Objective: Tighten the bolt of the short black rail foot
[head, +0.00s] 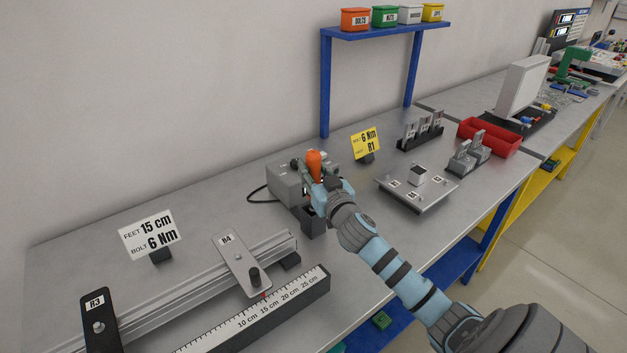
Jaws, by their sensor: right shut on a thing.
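A black foot plate labelled R3 (98,318) lies across the aluminium rail (180,300) at the lower left, with a bolt head on it; its near end is cut off by the frame. A grey foot plate labelled R4 (240,265) with a dark knob crosses the rail further right. My right gripper (319,178) is shut on an orange-handled tool (314,160) beside a grey box-shaped device (284,181), well to the right of the R3 foot. The gripper hides the tool's lower part. My left gripper is out of view.
A black scale bar (310,290) lies in front of the rail. A white sign (150,233) reads feet 15 cm, bolt 6 Nm. A yellow sign (365,144), a grey fixture plate (440,191) and a red bin (490,139) stand right.

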